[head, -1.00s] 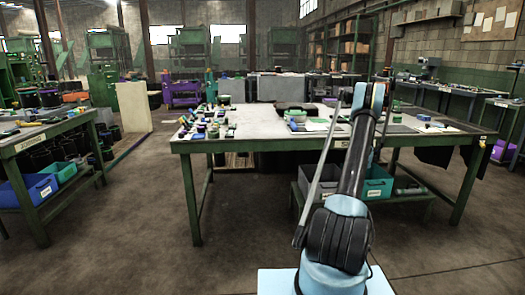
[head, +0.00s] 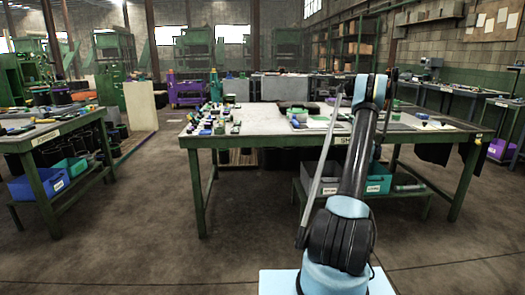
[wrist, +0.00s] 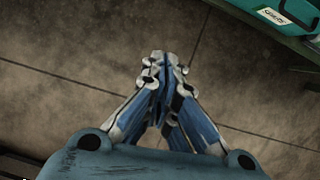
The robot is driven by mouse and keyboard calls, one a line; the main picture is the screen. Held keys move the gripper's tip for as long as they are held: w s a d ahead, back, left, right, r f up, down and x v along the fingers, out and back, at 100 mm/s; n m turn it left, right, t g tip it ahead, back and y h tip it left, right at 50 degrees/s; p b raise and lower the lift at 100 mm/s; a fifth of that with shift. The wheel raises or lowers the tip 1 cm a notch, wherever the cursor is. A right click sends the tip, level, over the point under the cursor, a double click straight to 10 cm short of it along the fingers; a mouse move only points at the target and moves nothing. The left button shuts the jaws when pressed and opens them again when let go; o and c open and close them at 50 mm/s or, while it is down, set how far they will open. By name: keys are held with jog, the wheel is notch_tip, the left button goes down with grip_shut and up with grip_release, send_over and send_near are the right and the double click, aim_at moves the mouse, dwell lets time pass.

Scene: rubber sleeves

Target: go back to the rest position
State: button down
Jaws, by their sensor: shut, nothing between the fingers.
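My gripper (wrist: 163,62) shows in the wrist view, pointing down over bare floor. Its fingers are together at the tips and hold nothing. In the head view my arm rises in front of the table, and the gripper itself is hidden there behind the arm.
A long green-legged workbench (head: 198,142) with many small parts on top stands ahead. Another bench (head: 42,140) stands at left, with a blue bin (head: 38,187) below. The floor (head: 140,235) between them is clear.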

jog(key=s+a+r+n, duration=0.6)
jog(key=s+a+r, duration=0.25)
jog(key=r, duration=0.25)
jog(key=s+a+r+n, duration=0.6)
jog(key=s+a+r, duration=0.2)
jog(key=a+r, duration=0.25)
jog(key=s+a+r+n+g, duration=0.1)
jog(key=s+a+r+n, duration=0.4)
jog(key=s, duration=0.5)
jog(key=s+a+f+n, duration=0.1)
jog(key=s+a+n, duration=0.25)
jog(key=s, duration=0.55)
jog(key=s+a+n, duration=0.3)
jog(key=s+n, duration=0.1)
jog(key=s, duration=0.4)
jog(key=s+a+f+n, duration=0.1)
jog(key=s+a+n, duration=0.25)
jog(key=s, duration=0.55)
jog(key=s+f+n+g, duration=0.1)
jog(key=s+f+n, duration=0.5)
jog(key=s, duration=0.3)
jog(key=shift+a, duration=0.35)
